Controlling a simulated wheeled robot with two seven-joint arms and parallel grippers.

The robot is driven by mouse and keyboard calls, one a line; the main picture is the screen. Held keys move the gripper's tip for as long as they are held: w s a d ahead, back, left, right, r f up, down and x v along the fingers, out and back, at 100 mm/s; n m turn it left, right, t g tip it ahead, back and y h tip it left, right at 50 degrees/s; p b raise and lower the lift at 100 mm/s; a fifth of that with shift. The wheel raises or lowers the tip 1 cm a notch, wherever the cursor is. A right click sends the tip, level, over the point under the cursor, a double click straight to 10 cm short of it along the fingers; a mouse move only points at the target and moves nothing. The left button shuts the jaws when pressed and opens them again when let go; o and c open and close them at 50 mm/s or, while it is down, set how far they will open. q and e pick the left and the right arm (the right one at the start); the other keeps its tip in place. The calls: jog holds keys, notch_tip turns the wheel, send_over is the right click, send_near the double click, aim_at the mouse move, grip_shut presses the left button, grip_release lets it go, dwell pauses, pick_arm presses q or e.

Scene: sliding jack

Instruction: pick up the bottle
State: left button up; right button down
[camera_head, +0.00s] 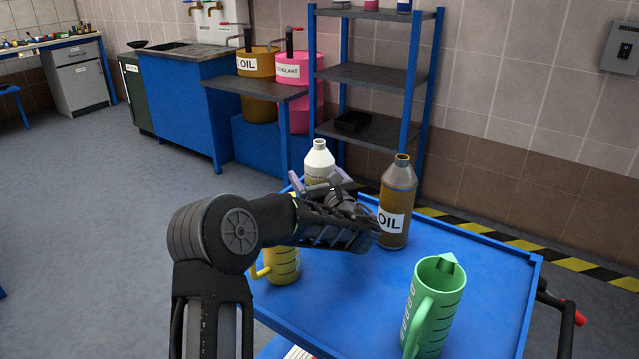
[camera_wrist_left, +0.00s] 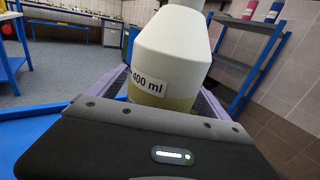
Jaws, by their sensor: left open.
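A white bottle (camera_head: 319,158) with a yellowish lower part stands upright on the blue cart's far left part. In the left wrist view the bottle (camera_wrist_left: 172,50) fills the middle and bears a "400 ml" label. My left gripper (camera_head: 321,180) reaches over the cart to it. Its purple fingers are open, one on each side of the bottle; I cannot tell whether either touches it. The wrist hides the bottle's lower part in the head view. A brown OIL bottle (camera_head: 396,203) stands just right of my left gripper. My right gripper is not in view.
The blue cart top (camera_head: 489,277) has a raised rim. A green jug (camera_head: 432,304) stands at its front right, and a yellow jug (camera_head: 283,265) is partly behind my left arm. Dark shelves (camera_head: 375,75) stand behind the cart.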

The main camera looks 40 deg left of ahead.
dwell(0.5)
pick_arm(q)
jog(key=shift+r, duration=0.1)
grip_shut()
dwell(0.8)
